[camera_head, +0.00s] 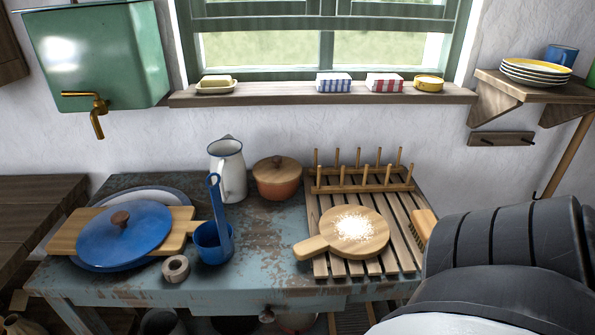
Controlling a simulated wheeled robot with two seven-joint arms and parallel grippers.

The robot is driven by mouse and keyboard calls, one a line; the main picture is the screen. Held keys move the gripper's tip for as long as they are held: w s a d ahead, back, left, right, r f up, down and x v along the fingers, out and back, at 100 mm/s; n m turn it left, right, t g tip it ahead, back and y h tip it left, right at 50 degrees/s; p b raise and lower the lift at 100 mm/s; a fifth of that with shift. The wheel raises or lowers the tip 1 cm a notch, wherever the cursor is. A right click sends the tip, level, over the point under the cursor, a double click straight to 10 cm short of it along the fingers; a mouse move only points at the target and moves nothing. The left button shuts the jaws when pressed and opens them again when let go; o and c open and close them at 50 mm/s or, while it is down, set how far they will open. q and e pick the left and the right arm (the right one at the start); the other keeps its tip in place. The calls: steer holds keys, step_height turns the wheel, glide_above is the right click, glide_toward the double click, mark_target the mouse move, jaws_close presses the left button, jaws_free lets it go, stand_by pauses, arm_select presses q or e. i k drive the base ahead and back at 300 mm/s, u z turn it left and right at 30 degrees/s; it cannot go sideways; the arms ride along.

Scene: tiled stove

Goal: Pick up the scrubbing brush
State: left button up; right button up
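A light wooden block with what look like bristles along its left side, apparently the scrubbing brush (424,226), is at the right edge of the slatted wooden dish rack (320,268). My dark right arm stands just to its right and may hide part of it. On the rack's slats lies a round wooden board with a handle (313,246) and a white grainy patch in its middle. Neither of my grippers is in view; only the bulky links of my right arm show at the lower right.
On the worn blue table (220,292) are a blue lid (123,240) on a board, a blue ladle cup (212,248), a paper or twine roll (175,268), a white enamel jug (228,172) and a lidded clay pot (277,185). A wall shelf (500,86) holds plates.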

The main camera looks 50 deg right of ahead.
mark_target(421, 224)
steer(key=z, duration=2.55)
